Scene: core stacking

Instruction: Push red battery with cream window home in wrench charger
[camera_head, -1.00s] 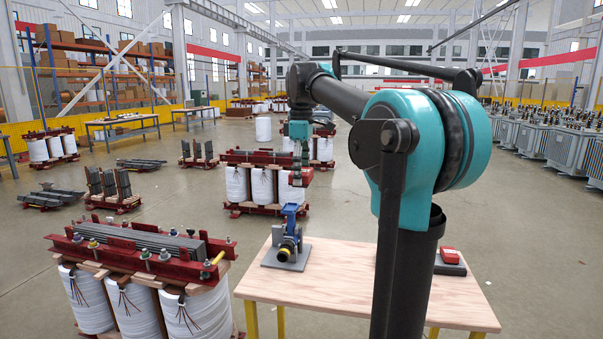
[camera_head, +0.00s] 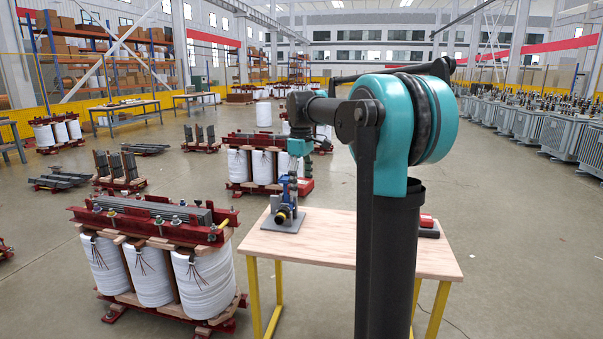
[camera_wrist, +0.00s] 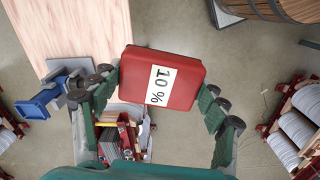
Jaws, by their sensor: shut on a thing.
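A red battery (camera_wrist: 135,78) with a cream window reading "10 %" sits between the two fingers of my gripper (camera_wrist: 158,86) in the wrist view. My gripper is shut on it. A blue wrench tool (camera_head: 288,188) stands on a grey base (camera_head: 285,222) at the far left of the wooden table; it also shows left of the battery in the wrist view (camera_wrist: 40,101). In the head view my gripper (camera_head: 299,160) is above and close behind the tool, and I cannot clearly make out the battery there. A second red block (camera_head: 427,220) sits on a dark base at the table's right.
The wooden table (camera_head: 330,238) has a bare middle. A large transformer core with white coils (camera_head: 150,270) stands on the floor left of it, and another core (camera_head: 262,165) is behind. My arm hides part of the table's right half.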

